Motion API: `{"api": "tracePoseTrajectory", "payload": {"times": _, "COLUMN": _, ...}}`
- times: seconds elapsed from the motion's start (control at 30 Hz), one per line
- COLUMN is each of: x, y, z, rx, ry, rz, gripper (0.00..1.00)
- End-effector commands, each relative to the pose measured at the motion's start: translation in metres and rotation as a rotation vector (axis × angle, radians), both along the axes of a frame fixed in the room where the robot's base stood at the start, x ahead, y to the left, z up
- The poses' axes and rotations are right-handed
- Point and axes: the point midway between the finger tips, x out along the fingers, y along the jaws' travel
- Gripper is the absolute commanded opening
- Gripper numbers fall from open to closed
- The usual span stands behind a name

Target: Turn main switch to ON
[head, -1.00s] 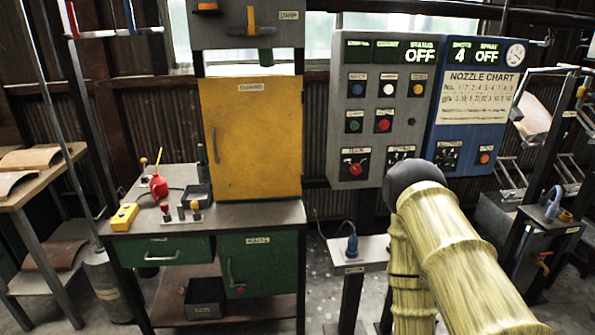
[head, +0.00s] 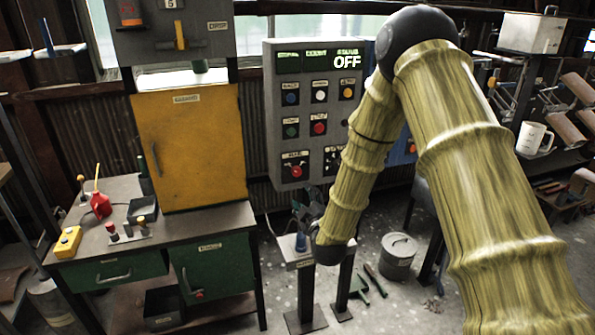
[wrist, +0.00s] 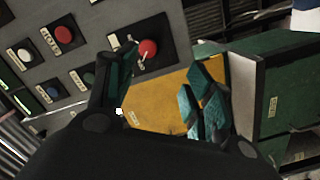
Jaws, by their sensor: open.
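The main switch (head: 295,171) looks like a red knob on a dark plate at the lower left of the grey control panel (head: 268,110); its label is too small to read surely. The panel's green status display (head: 347,61) reads OFF. In the wrist view the red knob (wrist: 147,49) shows near the top centre, beyond my fingers. My gripper (head: 308,203) is open and empty, below and slightly right of the knob in the head view, apart from it. In the wrist view my gripper's fingers (wrist: 166,62) stand spread, one on each side.
A blue plug-like part (head: 300,242) stands on a small pedestal below my gripper. A workbench (head: 170,232) with a yellow cabinet door (head: 190,148) stands to the left. Other buttons (head: 319,127) sit just above the knob.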

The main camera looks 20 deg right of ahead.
Motion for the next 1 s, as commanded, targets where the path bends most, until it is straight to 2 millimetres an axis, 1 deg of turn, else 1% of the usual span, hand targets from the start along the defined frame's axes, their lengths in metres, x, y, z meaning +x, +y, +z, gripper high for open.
{"api": "tracePoseTrajectory", "payload": {"times": 0.03, "x": 0.004, "y": -0.001, "z": 0.011, "rx": -0.013, "ry": -0.021, "rz": -0.002, "gripper": 0.52}}
{"api": "tracePoseTrajectory", "payload": {"times": 0.1, "x": 0.008, "y": -0.002, "z": 0.018, "rx": -0.027, "ry": -0.036, "rz": -0.005, "gripper": 0.52}}
{"api": "tracePoseTrajectory", "payload": {"times": 0.17, "x": 0.012, "y": -0.003, "z": 0.02, "rx": -0.032, "ry": -0.041, "rz": -0.006, "gripper": 0.52}}
{"api": "tracePoseTrajectory", "payload": {"times": 0.27, "x": 0.022, "y": -0.003, "z": 0.021, "rx": -0.031, "ry": -0.042, "rz": -0.005, "gripper": 0.52}}
{"api": "tracePoseTrajectory", "payload": {"times": 0.37, "x": 0.036, "y": -0.004, "z": 0.021, "rx": -0.029, "ry": -0.041, "rz": -0.005, "gripper": 0.52}}
{"api": "tracePoseTrajectory", "payload": {"times": 0.7, "x": 0.089, "y": -0.007, "z": 0.021, "rx": -0.028, "ry": -0.041, "rz": -0.005, "gripper": 0.52}}
{"api": "tracePoseTrajectory", "payload": {"times": 0.9, "x": 0.109, "y": -0.008, "z": 0.02, "rx": -0.029, "ry": -0.04, "rz": -0.005, "gripper": 0.52}}
{"api": "tracePoseTrajectory", "payload": {"times": 1.0, "x": 0.113, "y": -0.008, "z": 0.019, "rx": -0.029, "ry": -0.039, "rz": -0.004, "gripper": 0.52}}
